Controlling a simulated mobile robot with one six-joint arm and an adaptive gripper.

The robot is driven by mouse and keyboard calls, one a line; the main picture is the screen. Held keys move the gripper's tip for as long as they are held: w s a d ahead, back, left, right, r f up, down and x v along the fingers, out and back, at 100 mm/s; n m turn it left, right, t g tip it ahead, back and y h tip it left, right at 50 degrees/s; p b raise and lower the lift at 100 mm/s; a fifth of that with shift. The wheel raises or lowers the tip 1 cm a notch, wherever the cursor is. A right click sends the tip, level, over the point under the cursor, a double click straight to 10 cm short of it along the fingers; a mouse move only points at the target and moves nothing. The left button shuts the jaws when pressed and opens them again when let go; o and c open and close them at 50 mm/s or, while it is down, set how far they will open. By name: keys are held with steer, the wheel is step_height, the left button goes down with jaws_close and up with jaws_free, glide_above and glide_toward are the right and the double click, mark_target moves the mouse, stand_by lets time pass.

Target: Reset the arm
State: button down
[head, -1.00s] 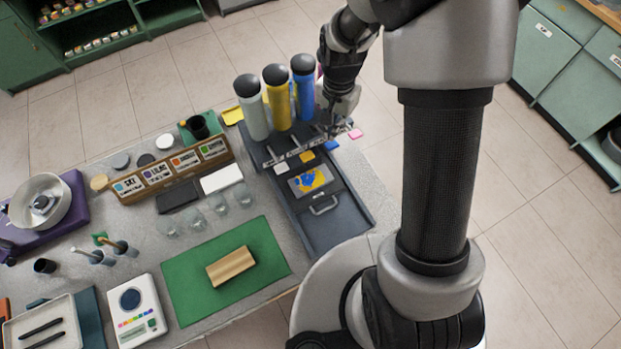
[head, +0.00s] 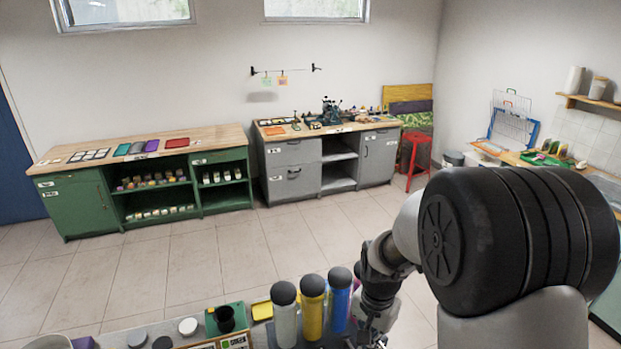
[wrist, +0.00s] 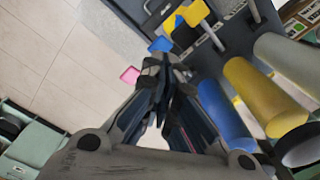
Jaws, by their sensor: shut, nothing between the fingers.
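My gripper (wrist: 165,88) is in the middle of the wrist view, its fingertips together with nothing between them. The blue tube (wrist: 222,112), yellow tube (wrist: 262,92) and a pale grey tube (wrist: 290,65) are just right of it. A small blue tab (wrist: 161,45) lies just beyond the fingertips, and a pink tab (wrist: 130,75) to their left. In the head view my folded arm fills the lower right. The capped blue tube (head: 339,300), yellow tube (head: 313,305) and grey tube (head: 285,315) stand beside my wrist. My fingertips are not clear there.
A green cabinet (head: 140,190) and a grey cabinet (head: 330,165) stand along the back wall. A red stool (head: 415,155) is near the corner. The tiled floor (head: 200,255) between workbench and cabinets is clear.

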steer(key=s+f+n+t+b, duration=0.2)
steer(key=s+n+b, duration=0.2)
steer(key=s+b, duration=0.6)
steer(key=s+f+n+t+b, duration=0.2)
steer(key=s+n+b, duration=0.2)
steer(key=s+b, duration=0.7)
steer(key=b, duration=0.2)
steer(key=shift+b, duration=0.3)
